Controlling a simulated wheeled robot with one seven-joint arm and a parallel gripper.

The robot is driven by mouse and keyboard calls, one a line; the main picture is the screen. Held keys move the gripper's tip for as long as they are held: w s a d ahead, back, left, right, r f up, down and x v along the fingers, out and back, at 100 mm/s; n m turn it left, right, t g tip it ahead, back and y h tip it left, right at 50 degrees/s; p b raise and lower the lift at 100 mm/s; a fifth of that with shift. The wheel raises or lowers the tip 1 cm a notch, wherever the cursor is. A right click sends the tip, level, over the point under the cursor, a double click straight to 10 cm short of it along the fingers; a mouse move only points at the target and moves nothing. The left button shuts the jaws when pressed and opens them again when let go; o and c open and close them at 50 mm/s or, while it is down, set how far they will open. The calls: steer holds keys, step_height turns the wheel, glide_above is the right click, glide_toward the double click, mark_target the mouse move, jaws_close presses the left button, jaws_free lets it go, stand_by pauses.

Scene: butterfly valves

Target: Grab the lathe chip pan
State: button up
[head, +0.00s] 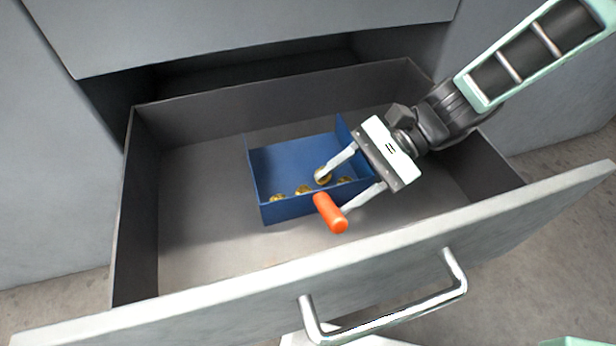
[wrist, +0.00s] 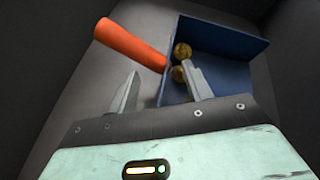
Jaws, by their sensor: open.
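The lathe chip pan appears to be the blue open tray (head: 300,160) with an orange handle (head: 331,214) at its front wall. It sits inside the open drawer, with several brass-coloured pieces along its front side. My gripper (head: 331,195) is open and reaches in from the upper right. One finger shows over the pan's inside and the other outside the front wall, near the handle. In the wrist view, the blue pan (wrist: 220,60) is on the right and the orange handle (wrist: 130,44) at upper left. The fingers show on either side of the pan's wall; I cannot tell whether they touch it.
The grey drawer (head: 190,250) is pulled out, with walls all round the pan. Its front panel carries a metal bar handle (head: 400,312). The drawer floor is bare to the left of the pan. The cabinet face (head: 250,30) rises behind.

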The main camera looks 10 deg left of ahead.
jaws_close()
steer(key=shift+d, duration=0.1)
